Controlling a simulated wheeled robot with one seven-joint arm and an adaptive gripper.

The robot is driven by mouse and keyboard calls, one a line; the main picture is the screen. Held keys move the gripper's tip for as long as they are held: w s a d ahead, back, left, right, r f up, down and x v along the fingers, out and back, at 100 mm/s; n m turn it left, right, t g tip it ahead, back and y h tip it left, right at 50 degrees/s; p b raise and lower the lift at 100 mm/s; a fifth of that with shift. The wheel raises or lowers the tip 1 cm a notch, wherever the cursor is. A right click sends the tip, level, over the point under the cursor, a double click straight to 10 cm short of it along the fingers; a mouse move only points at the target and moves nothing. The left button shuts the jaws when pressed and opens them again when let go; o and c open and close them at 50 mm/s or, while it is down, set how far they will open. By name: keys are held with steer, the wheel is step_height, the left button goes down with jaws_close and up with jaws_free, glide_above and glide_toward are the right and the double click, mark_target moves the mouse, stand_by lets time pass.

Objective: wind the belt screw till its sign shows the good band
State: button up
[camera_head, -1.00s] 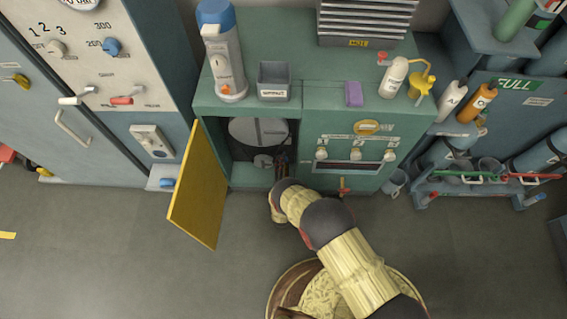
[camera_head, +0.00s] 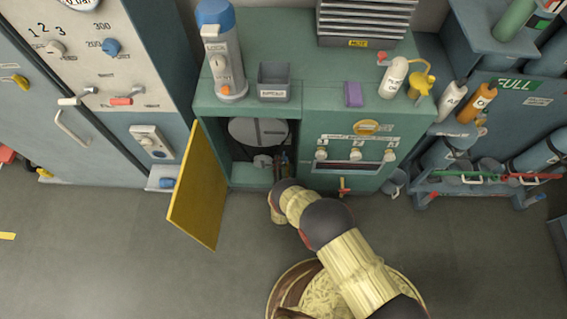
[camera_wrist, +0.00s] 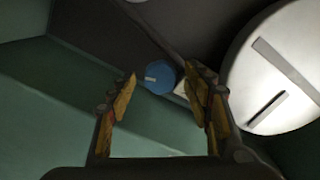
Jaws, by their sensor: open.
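A round blue knob (camera_wrist: 160,77) with a short white mark, probably the belt screw, sits inside the open cabinet. My gripper (camera_wrist: 160,83) is open, with yellow-padded fingers on either side of the knob in the wrist view. I cannot tell whether the fingers reach around it in depth; no grip shows. A small pale piece (camera_wrist: 181,88) beside the knob is partly behind the right finger; I cannot tell if it is the sign. In the head view my gripper (camera_head: 284,166) is at the cabinet opening's right side, where the knob cannot be made out.
A large pale pulley disc (camera_wrist: 282,72) is close on the right in the wrist view; it also shows in the head view (camera_head: 246,132). The yellow cabinet door (camera_head: 198,190) stands open on the left. The opening's right edge is close to my gripper. The floor in front is clear.

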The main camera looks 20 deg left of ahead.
steer(key=v, duration=1.1)
steer(key=shift+s+d, duration=0.2)
steer(key=shift+s, duration=0.1)
